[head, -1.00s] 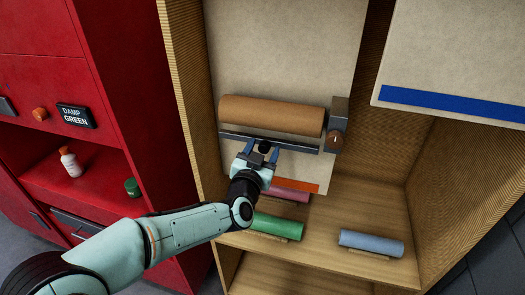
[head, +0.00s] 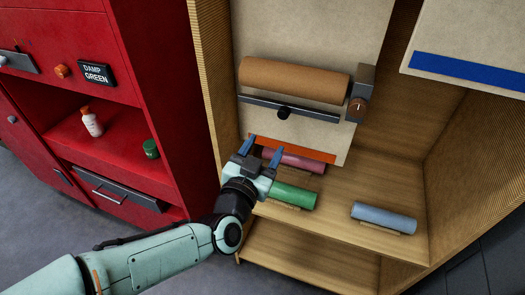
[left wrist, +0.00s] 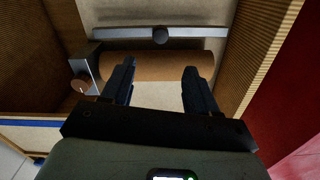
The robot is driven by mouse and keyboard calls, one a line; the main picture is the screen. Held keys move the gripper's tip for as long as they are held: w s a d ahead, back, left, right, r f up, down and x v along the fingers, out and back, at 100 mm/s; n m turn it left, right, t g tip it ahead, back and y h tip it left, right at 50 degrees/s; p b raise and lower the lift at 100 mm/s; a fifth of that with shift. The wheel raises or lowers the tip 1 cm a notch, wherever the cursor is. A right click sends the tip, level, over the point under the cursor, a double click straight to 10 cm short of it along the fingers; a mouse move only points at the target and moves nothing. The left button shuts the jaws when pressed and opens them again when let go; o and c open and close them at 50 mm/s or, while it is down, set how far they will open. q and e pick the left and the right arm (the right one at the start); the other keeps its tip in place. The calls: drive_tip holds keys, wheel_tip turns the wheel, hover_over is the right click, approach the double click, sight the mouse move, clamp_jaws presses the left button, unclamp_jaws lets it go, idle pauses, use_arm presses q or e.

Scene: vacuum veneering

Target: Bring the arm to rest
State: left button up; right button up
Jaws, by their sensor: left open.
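My left gripper (head: 262,150) is open and empty in the head view, in front of the orange-red strip (head: 310,151) at the lower end of the hanging sheet (head: 258,128). It is below and apart from the grey bar (head: 310,113) with its dark knob (head: 284,113). In the left wrist view the two fingers (left wrist: 158,70) are spread, with nothing between them. The brown roll (left wrist: 158,66) and the bar's knob (left wrist: 160,35) lie beyond the fingertips. My right gripper is not in view.
Green (head: 293,194), dark red (head: 300,160) and blue (head: 384,217) rolls lie on the wooden shelf (head: 340,215) near the gripper. A red cabinet (head: 150,100) stands left, with a bottle (head: 91,122) and green jar (head: 151,148). A blue-edged board (head: 470,74) hangs upper right.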

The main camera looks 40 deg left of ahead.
use_arm(q)
drive_tip(key=shift+s, duration=0.2)
idle(0.4)
drive_tip(key=w+d+f+n+g+h+p, duration=0.15)
drive_tip(key=f+g, duration=0.25)
drive_tip(key=f, duration=1)
drive_tip(key=d+f+g+h+p, duration=0.3)
drive_tip(key=f+g, duration=0.1)
drive_tip(key=f, duration=1.1)
drive_tip(key=s+d+f+n+g+h+p, duration=0.1)
drive_tip(key=s+d+f+g, duration=0.3)
drive_tip(key=s+f, duration=0.5)
drive_tip(key=s+d+f+n+g+h+p, duration=0.1)
drive_tip(key=s+d+f+g, duration=0.4)
drive_tip(key=s+f, duration=0.5)
drive_tip(key=s+g+h+p, duration=0.1)
drive_tip(key=s+p, duration=0.1)
drive_tip(key=s, duration=0.3)
drive_tip(key=shift+d+h, duration=0.1)
drive_tip(key=shift+h, duration=0.15)
